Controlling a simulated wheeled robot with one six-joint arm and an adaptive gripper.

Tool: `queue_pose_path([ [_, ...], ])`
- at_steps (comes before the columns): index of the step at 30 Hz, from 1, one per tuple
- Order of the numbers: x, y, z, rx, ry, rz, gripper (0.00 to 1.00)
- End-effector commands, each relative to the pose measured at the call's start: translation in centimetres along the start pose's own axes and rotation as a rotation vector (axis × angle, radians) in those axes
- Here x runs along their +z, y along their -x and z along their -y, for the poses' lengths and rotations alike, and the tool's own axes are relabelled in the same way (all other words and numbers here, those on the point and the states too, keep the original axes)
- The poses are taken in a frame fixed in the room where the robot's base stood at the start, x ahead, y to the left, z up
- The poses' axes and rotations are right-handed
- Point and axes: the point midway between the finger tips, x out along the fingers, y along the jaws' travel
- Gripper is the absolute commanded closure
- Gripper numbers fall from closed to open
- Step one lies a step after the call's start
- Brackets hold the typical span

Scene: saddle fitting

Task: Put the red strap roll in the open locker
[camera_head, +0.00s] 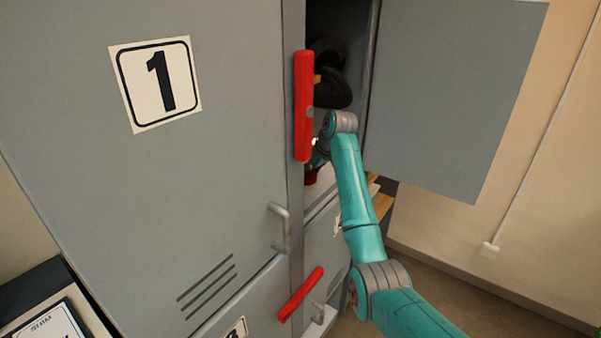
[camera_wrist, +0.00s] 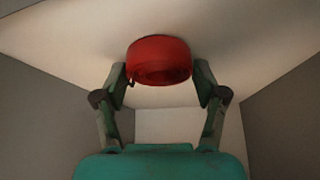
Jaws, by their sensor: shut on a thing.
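The red strap roll (camera_wrist: 158,62) is between the two fingers of my gripper (camera_wrist: 160,78) in the wrist view, and the fingers are shut on its sides. In the head view a small part of the red roll (camera_head: 311,176) shows low in the opening of the open locker (camera_head: 325,188), just over its pale floor. My arm reaches into that opening, and most of my gripper (camera_head: 318,158) is hidden behind the locker edge and red handle. I cannot tell whether the roll touches the locker floor.
The open locker door (camera_head: 450,90) stands to the right of my arm. A closed door with number 1 (camera_head: 160,85) is on the left, with a long red handle (camera_head: 303,105) beside the opening. Dark rounded things (camera_head: 330,85) sit in the upper part of the locker.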

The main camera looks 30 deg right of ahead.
Motion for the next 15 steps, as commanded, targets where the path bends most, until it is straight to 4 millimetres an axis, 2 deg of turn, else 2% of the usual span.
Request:
queue_pose_path([
  [11,0.25,-0.27,-0.13,0.002,0.001,-0.002,0.7],
  [12,0.24,-0.25,-0.13,0.002,0.001,-0.002,0.19],
  [14,0.24,-0.25,-0.13,0.002,0.001,-0.002,0.04],
  [15,0.24,-0.25,-0.13,0.002,0.001,-0.002,0.04],
])
